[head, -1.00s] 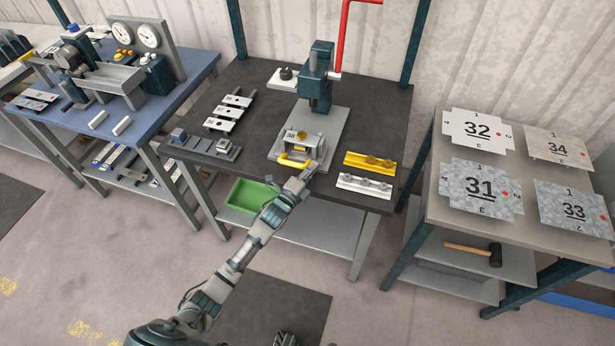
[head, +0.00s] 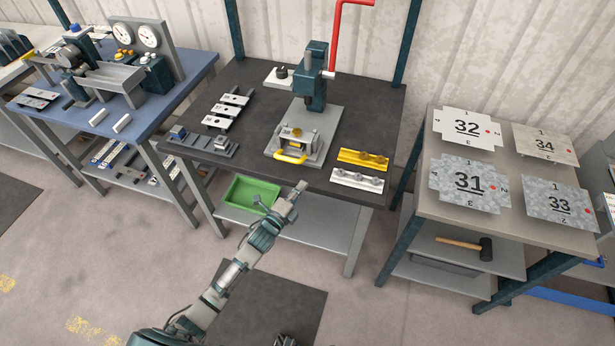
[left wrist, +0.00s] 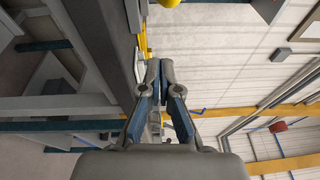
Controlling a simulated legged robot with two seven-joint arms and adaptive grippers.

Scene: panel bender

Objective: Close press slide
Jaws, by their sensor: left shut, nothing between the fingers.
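The bench press (head: 312,75) stands on the dark table with a red lever. Its slide (head: 294,139) sits on the grey base plate in front of the ram, with the yellow handle (head: 290,157) at the plate's front edge. My left gripper (head: 302,186) is shut and empty, in front of the table edge, below and apart from the handle. The left wrist view shows its fingers (left wrist: 153,68) together, with a bit of yellow at the top edge. A dark ribbed part at the bottom of the head view may be my right gripper (head: 285,340); its fingers are unclear.
A yellow rail (head: 362,160) and a white rail (head: 357,180) lie right of the press. Grey blocks (head: 205,143) and plates (head: 228,110) lie left. A green bin (head: 252,194) is on the lower shelf. A table with numbered plates (head: 467,183) stands right.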

